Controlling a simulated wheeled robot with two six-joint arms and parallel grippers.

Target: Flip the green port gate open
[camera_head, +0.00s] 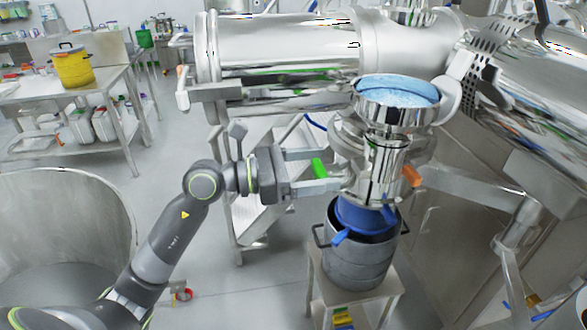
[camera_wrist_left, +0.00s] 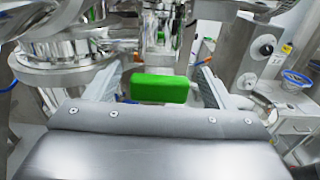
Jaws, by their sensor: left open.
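The green port gate handle (camera_head: 319,168) is a small bright green block at the left side of the steel port assembly. In the left wrist view the green handle (camera_wrist_left: 160,89) sits between the two fingers of my left gripper, near their tips. My left gripper (camera_head: 325,170) is open around the green handle, with one finger on each side; a gap shows on both sides in the wrist view. My left arm comes in from the lower left. My right gripper is not in view.
An orange handle (camera_head: 411,177) is on the assembly's right side. A bowl of blue material (camera_head: 397,92) tops it. Below, a grey bucket with a blue liner (camera_head: 358,262) stands on a small stand. A large steel drum (camera_head: 62,225) is at left; a yellow pot (camera_head: 72,68) is on a table behind.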

